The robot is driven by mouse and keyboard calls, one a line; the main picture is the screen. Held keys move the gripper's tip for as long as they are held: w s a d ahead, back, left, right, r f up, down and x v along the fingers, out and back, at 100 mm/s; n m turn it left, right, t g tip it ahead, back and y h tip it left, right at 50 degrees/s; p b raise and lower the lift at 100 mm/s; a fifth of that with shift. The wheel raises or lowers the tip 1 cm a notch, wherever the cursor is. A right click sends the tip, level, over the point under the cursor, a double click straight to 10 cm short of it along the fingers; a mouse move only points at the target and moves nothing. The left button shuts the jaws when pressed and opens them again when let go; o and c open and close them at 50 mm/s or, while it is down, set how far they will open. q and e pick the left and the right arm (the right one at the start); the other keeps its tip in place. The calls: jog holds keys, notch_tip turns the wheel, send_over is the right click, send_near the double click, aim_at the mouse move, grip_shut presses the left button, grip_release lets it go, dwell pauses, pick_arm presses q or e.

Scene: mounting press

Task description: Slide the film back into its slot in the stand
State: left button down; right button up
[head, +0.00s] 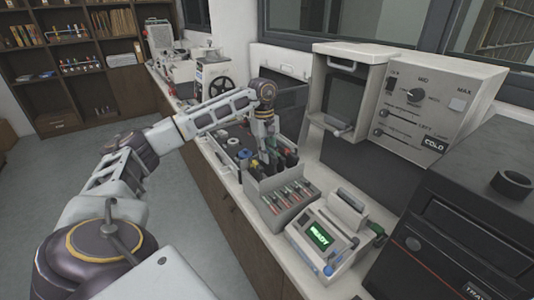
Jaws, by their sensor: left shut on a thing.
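My left gripper (269,146) points down over a grey holder (258,188) on the counter. It is shut on a small, mostly hidden piece, which I take to be the film; its outline cannot be told at this size. Several upright dark, green and red items stand in and around the holder, close to the fingers. I cannot tell which slot of the stand is empty, or whether the held piece touches the holder. My right gripper is not in view.
In front of the holder is a grey tray (272,211) with several small cylinders. A beige control box (430,98) and a black machine (450,240) stand along the right.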

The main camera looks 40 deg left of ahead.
pick_arm(q)
notch_tip(320, 180, down, 3)
jog(key=shift+r+b, duration=0.1)
jog(key=shift+b, duration=0.6)
jog(key=c, duration=1.4)
grip_release()
